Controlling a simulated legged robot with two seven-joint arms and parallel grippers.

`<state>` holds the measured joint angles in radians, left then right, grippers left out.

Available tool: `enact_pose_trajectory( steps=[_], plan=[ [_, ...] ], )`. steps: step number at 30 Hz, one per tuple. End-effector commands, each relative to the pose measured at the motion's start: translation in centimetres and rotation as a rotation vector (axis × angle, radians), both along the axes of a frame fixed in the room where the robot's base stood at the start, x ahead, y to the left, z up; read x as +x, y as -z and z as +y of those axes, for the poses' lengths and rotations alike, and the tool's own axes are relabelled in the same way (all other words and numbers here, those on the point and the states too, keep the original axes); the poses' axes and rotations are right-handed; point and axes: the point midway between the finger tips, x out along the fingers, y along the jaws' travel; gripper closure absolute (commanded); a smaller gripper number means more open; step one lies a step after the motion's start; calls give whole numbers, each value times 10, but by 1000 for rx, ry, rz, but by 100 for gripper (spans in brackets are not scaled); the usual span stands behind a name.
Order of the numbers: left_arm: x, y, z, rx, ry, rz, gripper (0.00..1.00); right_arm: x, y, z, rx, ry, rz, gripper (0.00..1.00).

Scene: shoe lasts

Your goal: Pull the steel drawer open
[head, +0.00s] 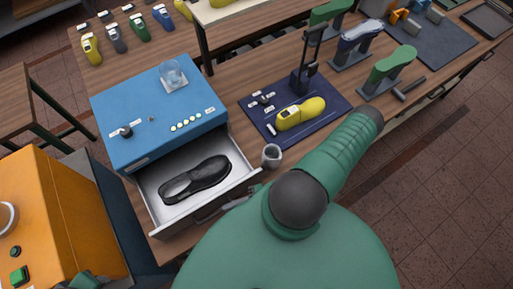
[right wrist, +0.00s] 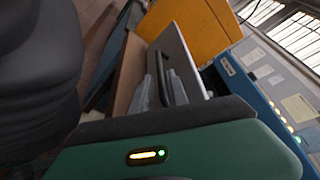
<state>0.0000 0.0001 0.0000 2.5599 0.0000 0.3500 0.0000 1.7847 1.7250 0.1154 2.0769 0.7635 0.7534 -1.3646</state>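The steel drawer (head: 165,215) stands pulled out from the blue cabinet (head: 160,112), with its inside in plain sight. A black shoe (head: 195,179) lies in it. The dark bar handle (right wrist: 178,88) is on the drawer's front, which fills the middle of the right wrist view. My right gripper (head: 236,203) is at the right part of the drawer front, partly hidden by my green arm. Its grey fingers (right wrist: 151,85) show close beside the handle in the right wrist view. I cannot tell whether they grip it. My left gripper is not visible.
A grey cup (head: 271,156) stands right beside the drawer's right corner. A dark blue mat (head: 330,112) with a yellow last (head: 301,113) lies behind it. An orange machine (head: 60,225) stands to the left of the drawer. The tiled floor (head: 450,170) at right is clear.

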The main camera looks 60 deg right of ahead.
Motion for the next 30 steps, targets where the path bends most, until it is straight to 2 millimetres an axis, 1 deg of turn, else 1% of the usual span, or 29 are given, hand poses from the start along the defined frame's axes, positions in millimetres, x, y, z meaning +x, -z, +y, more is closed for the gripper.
enact_pose_trajectory(
  steps=[1, 6, 9, 12, 16, 27, 30],
  plan=[
    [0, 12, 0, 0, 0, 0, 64, -11, 4, -12, -7, 1, 3, 80],
    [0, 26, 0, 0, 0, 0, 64, -42, -7, -45, -6, 1, 2, 80],
    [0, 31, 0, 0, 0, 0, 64, -55, -13, -58, -3, 1, 1, 80],
    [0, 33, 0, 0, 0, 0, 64, -63, -18, -66, -1, 2, 0, 80],
    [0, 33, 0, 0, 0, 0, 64, -66, -20, -68, 1, 1, 0, 80],
    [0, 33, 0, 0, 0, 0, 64, -66, -21, -68, -1, -3, 2, 80],
    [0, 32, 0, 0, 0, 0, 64, -69, -22, -71, -24, -75, 41, 80]
  ],
)
